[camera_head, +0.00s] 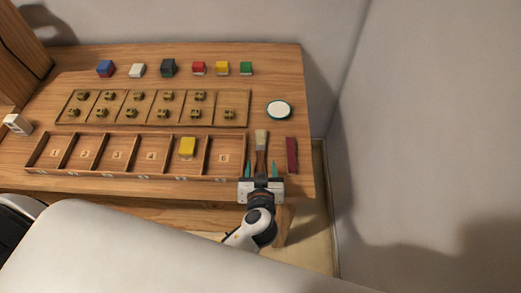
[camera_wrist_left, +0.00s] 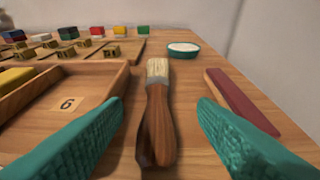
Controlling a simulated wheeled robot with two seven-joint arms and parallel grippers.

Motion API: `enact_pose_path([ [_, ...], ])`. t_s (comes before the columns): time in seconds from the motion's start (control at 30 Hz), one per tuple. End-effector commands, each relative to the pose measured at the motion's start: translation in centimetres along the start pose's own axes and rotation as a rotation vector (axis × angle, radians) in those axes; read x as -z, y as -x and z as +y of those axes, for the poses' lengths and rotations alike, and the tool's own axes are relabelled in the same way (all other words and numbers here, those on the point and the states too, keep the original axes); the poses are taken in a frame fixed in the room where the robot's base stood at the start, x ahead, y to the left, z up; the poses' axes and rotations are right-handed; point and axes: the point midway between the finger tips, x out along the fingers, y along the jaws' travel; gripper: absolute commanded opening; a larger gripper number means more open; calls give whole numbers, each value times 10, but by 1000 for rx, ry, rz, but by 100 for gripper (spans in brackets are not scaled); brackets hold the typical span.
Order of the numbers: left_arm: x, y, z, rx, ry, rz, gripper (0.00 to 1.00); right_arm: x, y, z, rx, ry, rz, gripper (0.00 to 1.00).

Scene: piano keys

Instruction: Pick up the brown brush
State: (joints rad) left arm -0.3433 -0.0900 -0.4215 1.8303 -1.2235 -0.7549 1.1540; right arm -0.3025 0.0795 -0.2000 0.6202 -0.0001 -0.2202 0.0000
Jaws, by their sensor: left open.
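The brown brush (camera_head: 261,149) lies on the right part of the table, with pale bristles at the far end and its wooden handle toward me. My left gripper (camera_head: 261,170) is at the handle end. In the left wrist view, the brush (camera_wrist_left: 158,120) lies between the two teal fingers of my left gripper (camera_wrist_left: 165,125), with a gap on each side. The gripper is open and holds nothing. My right gripper is not in view.
Left of the brush is a wooden tray (camera_head: 200,155) with numbered compartments and a yellow block (camera_head: 187,147) in one. A dark red bar (camera_head: 292,155) lies to the right. A round white-topped dish (camera_head: 278,110) sits beyond. Several coloured blocks line the back.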

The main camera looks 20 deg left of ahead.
Motion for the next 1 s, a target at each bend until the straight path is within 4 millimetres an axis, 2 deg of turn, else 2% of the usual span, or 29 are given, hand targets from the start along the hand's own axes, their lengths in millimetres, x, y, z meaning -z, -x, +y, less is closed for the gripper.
enact_pose_path([
  [0.1,3,-21,4,-1,-2,-3,53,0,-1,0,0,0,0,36],
  [0.23,4,-36,3,1,-1,-1,53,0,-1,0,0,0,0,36],
  [0.53,4,-42,3,1,1,1,53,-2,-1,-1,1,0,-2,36],
  [0.83,4,-41,3,1,0,1,5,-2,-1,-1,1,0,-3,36],
  [1.0,4,-41,3,1,0,1,4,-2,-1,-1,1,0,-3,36],
])
